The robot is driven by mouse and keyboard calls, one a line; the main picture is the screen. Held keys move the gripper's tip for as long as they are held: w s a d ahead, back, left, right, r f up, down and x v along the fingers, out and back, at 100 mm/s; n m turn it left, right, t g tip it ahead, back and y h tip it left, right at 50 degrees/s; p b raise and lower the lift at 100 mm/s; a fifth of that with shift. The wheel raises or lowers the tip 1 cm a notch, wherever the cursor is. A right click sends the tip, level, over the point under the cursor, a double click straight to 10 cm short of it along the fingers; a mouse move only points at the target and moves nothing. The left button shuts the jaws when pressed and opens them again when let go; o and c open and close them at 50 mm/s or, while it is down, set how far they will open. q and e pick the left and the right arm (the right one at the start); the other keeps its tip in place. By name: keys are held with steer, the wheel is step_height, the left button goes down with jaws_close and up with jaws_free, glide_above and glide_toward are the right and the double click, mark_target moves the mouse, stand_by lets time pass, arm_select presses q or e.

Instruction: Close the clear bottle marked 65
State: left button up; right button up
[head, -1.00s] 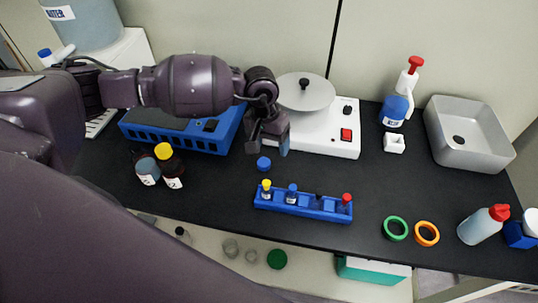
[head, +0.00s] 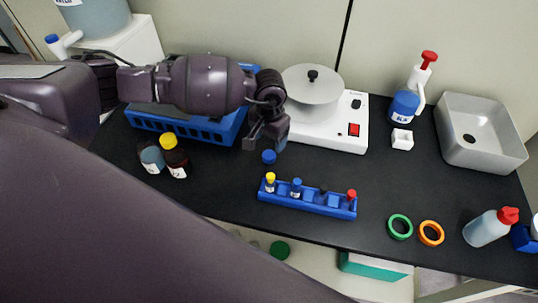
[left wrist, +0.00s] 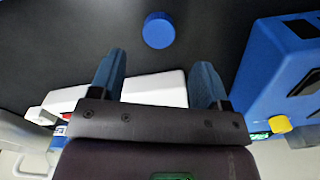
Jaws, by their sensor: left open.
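A blue cap (head: 268,157) lies on the black bench; it also shows in the left wrist view (left wrist: 159,30), ahead of the fingertips. My left gripper (head: 267,136) is open and empty, over the bench just behind the cap and apart from it. Its two blue fingers stand wide apart in the left wrist view (left wrist: 157,78). At the left of the bench, a pale bluish bottle (head: 152,160) with a white label stands close beside a brown bottle (head: 177,163) with a yellow cap. No label number is readable, so I cannot confirm which bottle is 65. My right gripper is out of view.
A blue rack (head: 307,201) with several small vials lies in front of the cap. A blue device (head: 195,130) and a white device with a round plate (head: 340,130) stand behind. Green (head: 400,227) and orange (head: 431,233) rings lie right. Bare bench surrounds the cap.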

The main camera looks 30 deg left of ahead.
mark_target(270, 153)
arm_select(q)
steer(key=shift+f, duration=0.9)
step_height(270, 153, down, 3)
steer(key=shift+w+d+f, duration=0.1)
steer(key=shift+w+f, duration=0.05)
steer(key=shift+f, duration=0.6)
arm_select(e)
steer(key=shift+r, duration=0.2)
arm_select(q)
steer(key=c, duration=1)
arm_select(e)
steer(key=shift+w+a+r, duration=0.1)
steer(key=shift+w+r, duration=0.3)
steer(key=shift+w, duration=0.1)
arm_select(q)
steer(key=shift+r, duration=0.1)
steer(key=shift+c, duration=0.2)
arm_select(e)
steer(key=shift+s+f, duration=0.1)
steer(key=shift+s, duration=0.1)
